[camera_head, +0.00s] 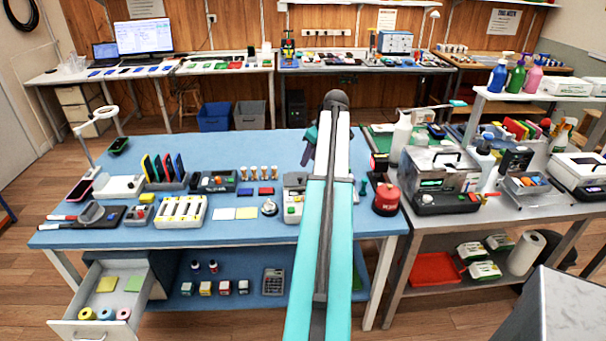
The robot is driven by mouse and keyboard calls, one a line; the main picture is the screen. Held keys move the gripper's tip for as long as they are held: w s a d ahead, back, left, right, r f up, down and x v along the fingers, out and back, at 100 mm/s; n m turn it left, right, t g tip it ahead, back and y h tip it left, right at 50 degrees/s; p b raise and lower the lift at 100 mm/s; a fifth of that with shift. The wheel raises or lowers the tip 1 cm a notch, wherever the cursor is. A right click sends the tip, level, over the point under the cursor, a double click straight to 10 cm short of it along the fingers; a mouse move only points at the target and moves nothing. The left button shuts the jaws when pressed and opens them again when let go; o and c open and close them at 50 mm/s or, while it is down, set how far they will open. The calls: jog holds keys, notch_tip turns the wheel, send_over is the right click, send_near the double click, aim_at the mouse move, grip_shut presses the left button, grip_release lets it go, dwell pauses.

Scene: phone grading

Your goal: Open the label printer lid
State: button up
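A small white and grey device with a green button (293,207) stands on the blue table, just left of my arm. It looks like the label printer, but I cannot be sure. My arm covers its right side, and I cannot tell whether its lid is open or shut. My turquoise arm reaches forward over the table to a dark joint. A dark part that looks like my gripper (309,146) shows left of the arm, beyond the device and apart from it in the picture. Its fingers cannot be made out, and I see nothing held.
The blue table (160,238) also carries a white battery tray (181,211), phones in a rack (165,172) and a red canister (386,199). An open drawer (110,300) juts out at the front left. A metal bench (440,229) with equipment stands on the right.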

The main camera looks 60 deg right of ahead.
aim_at(300, 178)
jog(key=shift+p+x, duration=1.15)
jog(key=shift+x, duration=3.95)
jog(key=shift+d, duration=0.1)
grip_shut()
